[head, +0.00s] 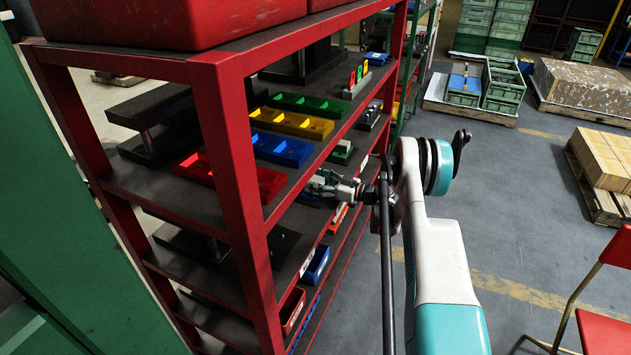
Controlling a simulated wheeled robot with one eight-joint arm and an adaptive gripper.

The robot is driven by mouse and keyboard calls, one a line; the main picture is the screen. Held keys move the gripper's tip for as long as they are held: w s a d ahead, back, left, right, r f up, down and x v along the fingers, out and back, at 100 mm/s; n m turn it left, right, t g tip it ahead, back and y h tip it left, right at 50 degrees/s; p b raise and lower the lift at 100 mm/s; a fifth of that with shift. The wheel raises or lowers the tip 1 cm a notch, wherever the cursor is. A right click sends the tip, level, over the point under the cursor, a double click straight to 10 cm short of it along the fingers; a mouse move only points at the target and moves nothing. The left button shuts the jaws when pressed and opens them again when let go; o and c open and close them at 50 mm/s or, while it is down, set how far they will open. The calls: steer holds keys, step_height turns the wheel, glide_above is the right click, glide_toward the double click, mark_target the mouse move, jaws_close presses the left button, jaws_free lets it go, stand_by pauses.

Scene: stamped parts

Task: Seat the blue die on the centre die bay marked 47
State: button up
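My gripper (318,187) reaches from the right to the front edge of the middle shelf of a red rack (235,165). It is small and seen from the side, so I cannot tell whether its fingers are open or shut. A small patch of blue (309,199) shows just below the fingers; I cannot tell whether it is the blue die or whether it is held. A dark block with a green part (342,152) sits on the shelf just beyond the gripper. No marking 47 is readable, and I cannot pick out the centre die bay.
Red (262,181), blue (283,149), yellow (292,122) and green (309,104) trays line the middle shelf. A holder with coloured pieces (357,80) stands beyond them. Small blue (316,264) and red (292,311) bins sit lower. Open floor (530,240) lies right of my arm.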

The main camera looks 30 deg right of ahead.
steer(key=v, duration=1.1)
steer(key=shift+s+d, duration=0.25)
steer(key=shift+s, duration=0.05)
steer(key=shift+r, duration=0.15)
